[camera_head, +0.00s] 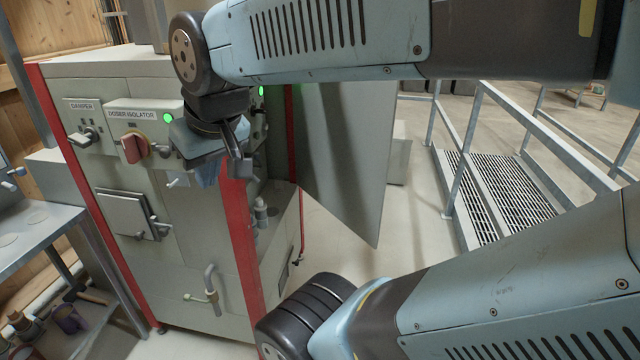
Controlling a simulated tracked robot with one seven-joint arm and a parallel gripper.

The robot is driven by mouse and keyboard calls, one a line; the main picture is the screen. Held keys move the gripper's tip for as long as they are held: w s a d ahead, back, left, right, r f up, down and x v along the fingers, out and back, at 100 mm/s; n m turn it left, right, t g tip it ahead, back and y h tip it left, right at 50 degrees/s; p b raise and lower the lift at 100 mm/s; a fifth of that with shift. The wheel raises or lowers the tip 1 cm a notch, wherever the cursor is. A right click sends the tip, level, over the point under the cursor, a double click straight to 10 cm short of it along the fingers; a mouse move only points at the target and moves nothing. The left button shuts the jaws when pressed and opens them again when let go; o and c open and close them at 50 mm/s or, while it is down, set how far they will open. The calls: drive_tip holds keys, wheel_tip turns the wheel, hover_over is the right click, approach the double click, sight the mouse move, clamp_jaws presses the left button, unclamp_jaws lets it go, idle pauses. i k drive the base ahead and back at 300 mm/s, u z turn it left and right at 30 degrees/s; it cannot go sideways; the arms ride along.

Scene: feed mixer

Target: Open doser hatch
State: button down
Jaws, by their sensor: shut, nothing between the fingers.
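The grey machine cabinet (190,255) with red corner posts stands at left. A small square hatch (122,211) sits on its front face, with latch handles (158,228) at its right side; it looks closed. No label on it is readable, so I cannot tell for certain that it is the doser hatch. Above it is the DOSER ISOLATOR panel with a red rotary switch (134,148) and a lit green lamp. My gripper (240,165) is shut and empty, pointing down in front of the cabinet's right red post, right of the hatch and apart from it.
A DAMPER switch (84,137) is at the upper left. A large grey door panel (342,150) stands swung out on the cabinet's right side. A bent pipe (211,285) juts from the lower front. A metal table (40,235) is at left; railings (455,190) and grated steps are at right.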

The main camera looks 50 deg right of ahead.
sight(343, 131)
drive_tip(key=z, duration=0.15)
drive_tip(key=k, duration=0.55)
drive_tip(key=z, duration=1.6)
drive_tip(key=i, duration=0.55)
drive_tip(key=z, duration=0.15)
